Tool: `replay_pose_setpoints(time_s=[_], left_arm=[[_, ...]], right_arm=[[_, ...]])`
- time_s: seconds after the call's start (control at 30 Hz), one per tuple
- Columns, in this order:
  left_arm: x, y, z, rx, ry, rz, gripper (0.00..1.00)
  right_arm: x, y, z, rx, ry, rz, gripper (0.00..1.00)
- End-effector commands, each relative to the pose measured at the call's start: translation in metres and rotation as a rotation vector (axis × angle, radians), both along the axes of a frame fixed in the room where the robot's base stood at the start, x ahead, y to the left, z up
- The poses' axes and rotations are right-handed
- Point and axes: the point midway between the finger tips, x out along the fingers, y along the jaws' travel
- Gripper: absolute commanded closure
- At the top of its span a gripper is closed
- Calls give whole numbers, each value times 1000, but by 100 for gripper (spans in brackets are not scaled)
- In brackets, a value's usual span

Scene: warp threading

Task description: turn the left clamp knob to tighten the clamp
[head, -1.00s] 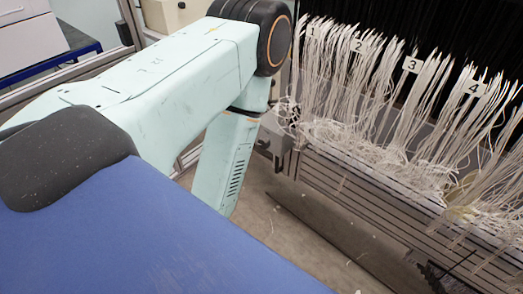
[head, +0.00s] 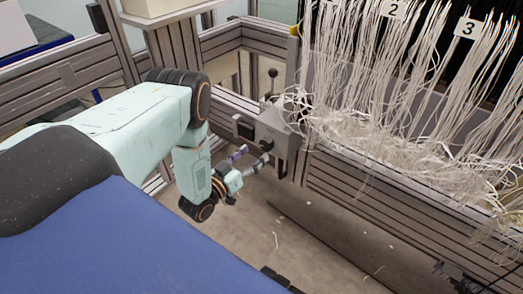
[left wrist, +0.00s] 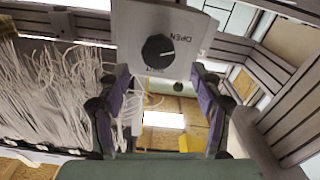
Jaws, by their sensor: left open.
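The left clamp is a grey box (head: 277,132) at the left end of the beam in the head view. The left wrist view shows its pale face (left wrist: 190,25) with the word OPEN and a round black knob (left wrist: 158,51) carrying a light mark. The knob is not clearly visible in the head view. My left gripper (head: 252,158) is open just left of and below the box. In the left wrist view, its two purple-padded fingers (left wrist: 160,80) stand apart, with the knob centred just above the gap between them. Nothing is between the fingers. My right gripper is not in view.
White warp threads (head: 400,110) with number tags hang right of the clamp, above a slotted metal beam (head: 370,195). A black ball-topped lever (head: 272,75) stands behind the clamp. Metal frame rails (head: 220,45) lie behind. Open floor (head: 300,230) is below.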

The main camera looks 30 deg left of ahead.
Motion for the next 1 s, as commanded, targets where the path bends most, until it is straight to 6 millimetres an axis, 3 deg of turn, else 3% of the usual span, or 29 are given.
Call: replay_pose_setpoints(time_s=[0.3,0.67,1.0], left_arm=[[42,-6,-1,1,0,-2,34],[50,-4,0,0,3,-1,34],[50,-3,-1,0,3,0,62]], right_arm=[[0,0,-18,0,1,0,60],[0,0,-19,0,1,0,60],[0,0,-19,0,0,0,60]])
